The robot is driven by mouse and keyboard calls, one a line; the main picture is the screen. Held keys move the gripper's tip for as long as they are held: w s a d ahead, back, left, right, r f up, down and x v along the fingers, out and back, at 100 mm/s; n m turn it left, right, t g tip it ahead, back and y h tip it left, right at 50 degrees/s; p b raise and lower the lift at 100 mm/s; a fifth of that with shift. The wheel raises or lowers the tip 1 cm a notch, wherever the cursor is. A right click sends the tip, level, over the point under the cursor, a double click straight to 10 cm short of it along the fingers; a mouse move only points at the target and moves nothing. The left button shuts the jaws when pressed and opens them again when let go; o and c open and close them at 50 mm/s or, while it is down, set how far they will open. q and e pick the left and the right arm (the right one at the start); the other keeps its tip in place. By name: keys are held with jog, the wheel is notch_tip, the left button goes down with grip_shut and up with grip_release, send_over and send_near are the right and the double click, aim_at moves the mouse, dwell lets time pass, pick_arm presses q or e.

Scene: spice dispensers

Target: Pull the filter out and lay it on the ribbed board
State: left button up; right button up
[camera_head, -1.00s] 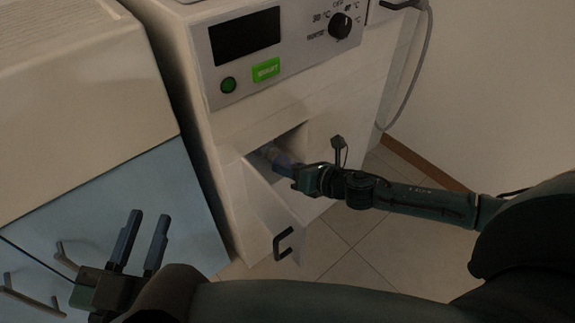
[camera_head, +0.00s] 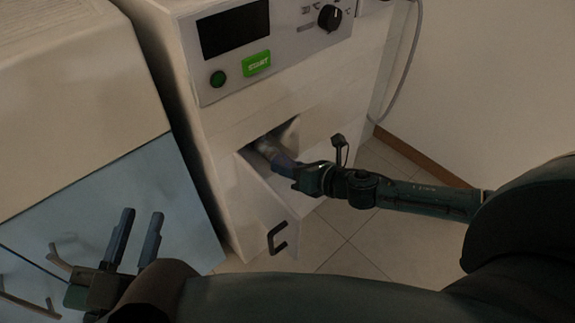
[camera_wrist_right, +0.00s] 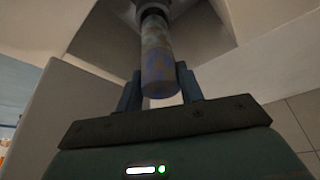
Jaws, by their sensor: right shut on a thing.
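The filter (camera_head: 266,147) is a mottled bluish-brown cylinder, partly inside the open compartment in the front of the white machine (camera_head: 225,135). My right gripper (camera_head: 282,165) is shut on its near end at the opening. In the right wrist view the filter (camera_wrist_right: 158,60) runs between the two fingers (camera_wrist_right: 160,80), its far end inside a dark round socket. My left gripper (camera_head: 141,214) is open and empty at the lower left, in front of the blue cabinet front. A ribbed light surface (camera_head: 50,25) at the top left looks like the ribbed board; nothing lies on its visible part.
The machine's flap (camera_head: 258,205) hangs open below the compartment, with a dark handle (camera_head: 277,238). A panel with a display (camera_head: 234,30), a green button and a knob is above. Branched handles (camera_head: 70,262) stand out near my left gripper. Tiled floor is clear at the right.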

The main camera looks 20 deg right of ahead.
jog(key=shift+s, duration=0.1)
jog(key=shift+s+d+b, duration=0.2)
jog(key=shift+s+d, duration=0.15)
jog(key=shift+s, duration=0.55)
jog(key=shift+s+d+b, duration=0.2)
jog(key=shift+s+d, duration=0.15)
jog(key=shift+s, duration=0.55)
